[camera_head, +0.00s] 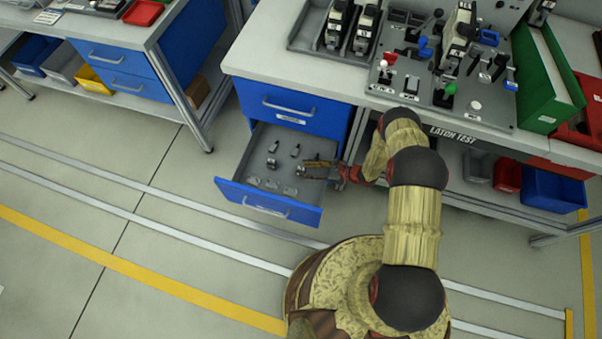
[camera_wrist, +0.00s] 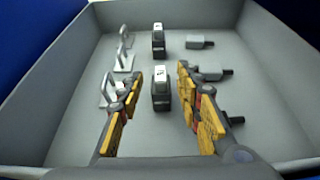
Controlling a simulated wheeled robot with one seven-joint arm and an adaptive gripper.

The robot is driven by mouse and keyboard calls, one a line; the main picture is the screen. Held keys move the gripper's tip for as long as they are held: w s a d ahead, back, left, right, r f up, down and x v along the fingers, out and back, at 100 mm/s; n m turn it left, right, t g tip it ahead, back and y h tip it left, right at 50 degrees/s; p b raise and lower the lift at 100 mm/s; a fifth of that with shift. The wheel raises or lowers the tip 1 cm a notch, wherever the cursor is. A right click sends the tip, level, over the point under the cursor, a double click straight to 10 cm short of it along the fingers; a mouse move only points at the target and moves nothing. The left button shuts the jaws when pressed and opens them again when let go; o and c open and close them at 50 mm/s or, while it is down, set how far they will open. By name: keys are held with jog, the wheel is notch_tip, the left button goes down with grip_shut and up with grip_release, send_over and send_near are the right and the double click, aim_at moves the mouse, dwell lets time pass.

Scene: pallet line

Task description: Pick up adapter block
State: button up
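Two small black blocks with light tops lie in the open drawer (camera_head: 233,190); they look like the adapter blocks. In the wrist view the nearer block (camera_wrist: 161,96) is between my gripper's fingers, with visible gaps on both sides, and the farther block (camera_wrist: 158,45) lies beyond the fingertips. The farther one also shows in the head view (camera_head: 271,163). My gripper (camera_wrist: 159,73) is open and empty, reaching into the drawer from its right side in the head view (camera_head: 305,169). The nearer block is hard to make out in the head view.
Angled metal brackets (camera_wrist: 124,58) lie left of the blocks, and grey pieces with dark pins (camera_wrist: 200,42) lie right of them. Drawer walls surround all of these. The bench (camera_head: 257,58) overhangs behind, with a latch test panel (camera_head: 480,115) at right.

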jog(key=shift+w+a+f, duration=0.1)
jog(key=shift+a+f, duration=0.05)
jog(key=shift+a, duration=0.15)
jog(key=shift+c, duration=0.8)
jog(key=c, duration=0.7)
grip_shut()
